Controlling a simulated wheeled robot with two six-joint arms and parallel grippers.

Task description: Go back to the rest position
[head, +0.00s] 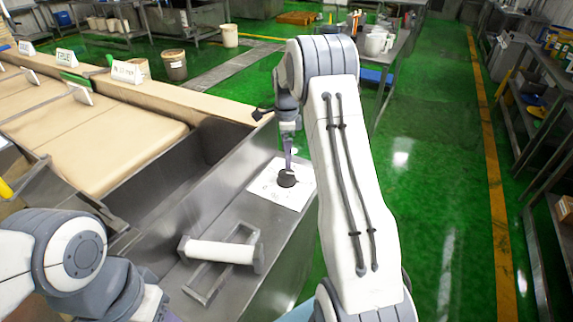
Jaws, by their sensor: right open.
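My right arm rises through the middle of the view and bends down to the left. Its gripper (288,160) is small and partly hidden in this view, and it is open. It points down at a dark round knob-like thing (287,180) on a white sheet (265,192). I cannot tell whether the fingers touch it. My left arm shows at the bottom left, and its gripper lies outside the view.
A metal frame with a white roller (220,252) lies on the steel counter (245,295). Beige bins with name cards (128,72) fill the left. Behind stands a table with white jugs (376,44). Green floor (435,170) is open to the right, with shelves (530,120) beyond.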

